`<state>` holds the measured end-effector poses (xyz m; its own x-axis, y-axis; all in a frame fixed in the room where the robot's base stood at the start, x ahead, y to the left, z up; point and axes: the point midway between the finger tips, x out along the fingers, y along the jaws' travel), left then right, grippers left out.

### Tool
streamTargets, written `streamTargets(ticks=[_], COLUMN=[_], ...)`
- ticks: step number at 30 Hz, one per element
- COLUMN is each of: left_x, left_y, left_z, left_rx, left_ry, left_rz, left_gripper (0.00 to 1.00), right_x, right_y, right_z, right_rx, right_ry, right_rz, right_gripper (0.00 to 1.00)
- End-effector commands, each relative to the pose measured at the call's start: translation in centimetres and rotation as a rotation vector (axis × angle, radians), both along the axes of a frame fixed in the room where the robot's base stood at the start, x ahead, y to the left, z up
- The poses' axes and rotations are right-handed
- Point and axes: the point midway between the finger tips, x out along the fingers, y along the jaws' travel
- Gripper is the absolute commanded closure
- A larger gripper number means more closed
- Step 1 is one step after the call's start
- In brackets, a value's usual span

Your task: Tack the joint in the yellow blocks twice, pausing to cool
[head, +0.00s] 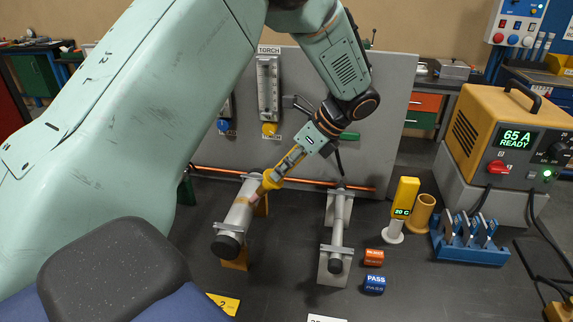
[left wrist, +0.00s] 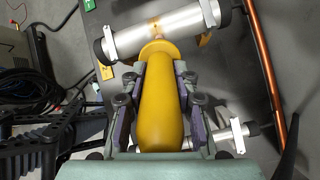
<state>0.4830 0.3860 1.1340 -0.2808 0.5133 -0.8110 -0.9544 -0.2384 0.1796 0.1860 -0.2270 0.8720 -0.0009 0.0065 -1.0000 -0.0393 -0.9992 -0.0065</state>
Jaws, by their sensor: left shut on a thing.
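My left gripper (head: 288,164) is shut on a yellow torch (head: 270,181), whose body fills the middle of the left wrist view (left wrist: 160,105). The torch's front end is close to the joint of a grey tube (head: 240,214); I cannot tell whether it touches. The tube lies in yellow blocks (head: 237,262) and also shows in the left wrist view (left wrist: 130,42). A brownish band marks its joint in both views. The welder (head: 510,135) reads "65 A READY". A yellow temperature gauge (head: 405,194) reads 20 C. My right gripper is in neither view.
A second tube (head: 338,225) lies in grey blocks to the right. An orange block (head: 373,258), a blue PASS block (head: 374,284), a yellow cup (head: 423,212) and a blue rack (head: 470,248) stand further right. A copper pipe (head: 220,171) runs behind, before a grey panel (head: 385,95).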

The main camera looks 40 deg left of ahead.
Motion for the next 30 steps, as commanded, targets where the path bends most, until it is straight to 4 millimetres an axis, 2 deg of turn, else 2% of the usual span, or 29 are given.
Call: streamTargets(ticks=[30], left_x=[-0.13], left_y=[0.30], left_z=[-0.47], left_rx=[0.000], left_ry=[0.000], left_rz=[0.001], left_gripper=[1.00], right_x=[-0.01], right_y=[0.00], right_z=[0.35], right_rx=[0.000], right_ry=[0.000], right_rz=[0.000], right_gripper=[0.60])
